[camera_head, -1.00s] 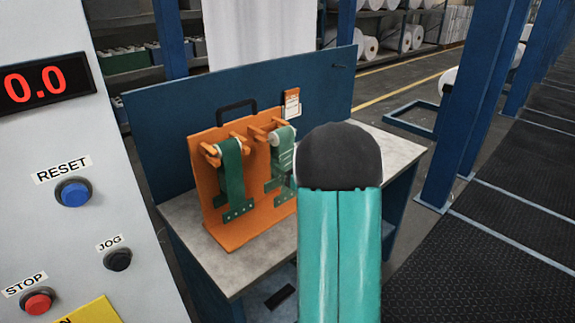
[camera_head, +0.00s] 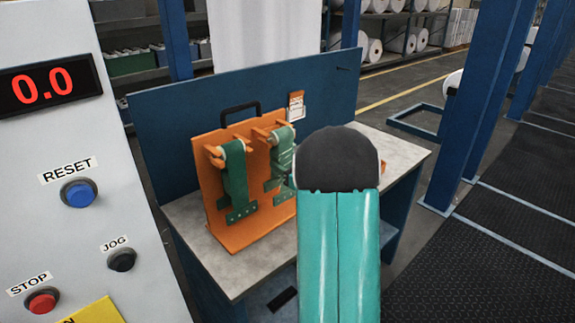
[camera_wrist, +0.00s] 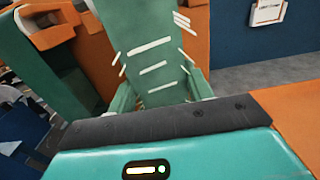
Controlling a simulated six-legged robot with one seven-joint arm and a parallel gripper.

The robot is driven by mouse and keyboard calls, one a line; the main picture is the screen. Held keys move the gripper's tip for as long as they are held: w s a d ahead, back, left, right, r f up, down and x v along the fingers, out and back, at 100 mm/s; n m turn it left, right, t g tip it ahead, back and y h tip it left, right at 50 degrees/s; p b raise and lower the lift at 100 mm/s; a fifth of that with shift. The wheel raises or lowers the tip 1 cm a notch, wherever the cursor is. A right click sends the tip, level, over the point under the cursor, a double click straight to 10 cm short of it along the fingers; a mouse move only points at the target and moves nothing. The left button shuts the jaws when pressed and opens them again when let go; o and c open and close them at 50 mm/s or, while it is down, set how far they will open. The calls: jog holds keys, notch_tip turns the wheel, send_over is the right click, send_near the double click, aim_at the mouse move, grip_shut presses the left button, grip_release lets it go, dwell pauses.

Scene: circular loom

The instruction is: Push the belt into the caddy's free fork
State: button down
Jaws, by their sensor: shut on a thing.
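The orange caddy (camera_head: 215,195) stands upright on the workbench. A green belt (camera_head: 235,175) hangs from its left fork (camera_head: 214,152). A second green belt (camera_head: 280,160), with white stripes, is at the right fork (camera_head: 262,135); I cannot tell whether it is fully seated. In the wrist view, the striped belt (camera_wrist: 150,50) stands right in front of my gripper (camera_wrist: 155,98), whose fingers are shut on it. The other belt (camera_wrist: 45,65) shows at the left. In the head view my arm hides the gripper.
The grey bench top (camera_head: 385,147) has free room to the right of the caddy. A blue back panel (camera_head: 170,130) rises behind it. A control panel with a blue reset button (camera_head: 79,194) stands at the near left.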

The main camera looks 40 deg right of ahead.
jog(key=shift+w, duration=1.05)
jog(key=c, duration=0.5)
grip_release()
jog(key=s, duration=1.3)
jog(key=shift+s+d, duration=0.15)
jog(key=shift+s, duration=0.2)
